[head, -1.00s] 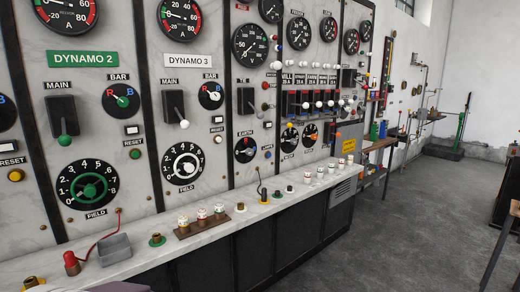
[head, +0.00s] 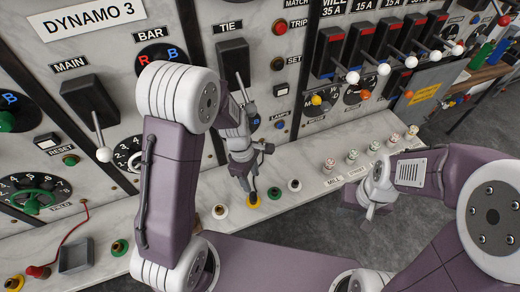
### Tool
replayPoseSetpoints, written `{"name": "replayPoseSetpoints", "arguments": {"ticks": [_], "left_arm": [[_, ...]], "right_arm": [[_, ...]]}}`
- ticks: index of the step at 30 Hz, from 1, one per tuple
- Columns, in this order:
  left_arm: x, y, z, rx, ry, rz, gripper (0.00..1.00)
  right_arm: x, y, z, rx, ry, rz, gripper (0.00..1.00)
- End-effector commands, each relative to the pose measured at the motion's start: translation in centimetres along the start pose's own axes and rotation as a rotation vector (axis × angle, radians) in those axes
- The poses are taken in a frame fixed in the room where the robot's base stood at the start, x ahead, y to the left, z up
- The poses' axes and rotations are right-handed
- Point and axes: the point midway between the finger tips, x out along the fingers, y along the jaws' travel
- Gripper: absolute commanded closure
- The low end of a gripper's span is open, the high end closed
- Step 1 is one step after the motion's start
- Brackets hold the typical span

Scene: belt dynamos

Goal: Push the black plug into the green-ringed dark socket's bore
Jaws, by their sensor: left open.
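The black plug (head: 253,190) stands upright at the yellow-ringed socket (head: 254,202) on the pale marble ledge; its upper part is hidden by my gripper. My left gripper (head: 250,174) is open, pointing down right at the plug's top. I cannot tell whether its fingers touch the plug. The green-ringed dark socket (head: 274,194) is just right of the plug, with its dark centre uncovered. My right gripper (head: 369,208) hangs at the right, in front of the ledge and away from the plug; its fingers are too unclear to read.
A white-ringed socket (head: 220,211) lies left of the plug and another (head: 295,185) right of the green one. A second green-ringed socket (head: 120,247) has a brass-brown centre. A grey tray (head: 75,255) and red plug (head: 38,271) are further left. Switch levers project from the panel behind.

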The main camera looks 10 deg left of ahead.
Motion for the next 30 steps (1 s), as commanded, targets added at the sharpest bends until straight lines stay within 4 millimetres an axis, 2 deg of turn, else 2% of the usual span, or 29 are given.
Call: {"name": "replayPoseSetpoints", "arguments": {"ticks": [5, 12, 18, 28, 29, 30], "left_arm": [[1.2, -0.1, 0.0, 0.0, 0.0, -0.003, 0.5], [6.0, -0.1, -0.1, 0.001, 0.0, -0.005, 0.5], [8.7, -0.1, -0.1, 0.003, 0.001, -0.001, 0.5], [9.2, 0.0, -0.1, 0.003, 0.001, 0.0, 0.5], [9.2, 0.0, -0.1, 0.003, 0.001, 0.0, 0.56], [9.2, 0.0, -0.1, 0.003, 0.001, 0.0, 0.67]], "right_arm": [[0.2, 0.0, 0.1, 0.0, -0.001, 0.0, 0.64], [0.8, 0.0, 0.1, 0.0, 0.0, 0.0, 0.64], [1.3, 0.0, 0.1, 0.0, 0.0, 0.0, 0.64], [1.3, 0.0, 0.1, 0.0, 0.0, 0.0, 0.64], [1.3, 0.0, 0.1, 0.0, 0.0, 0.0, 0.64], [1.3, 0.0, 0.1, 0.0, 0.0, 0.0, 0.64]]}}
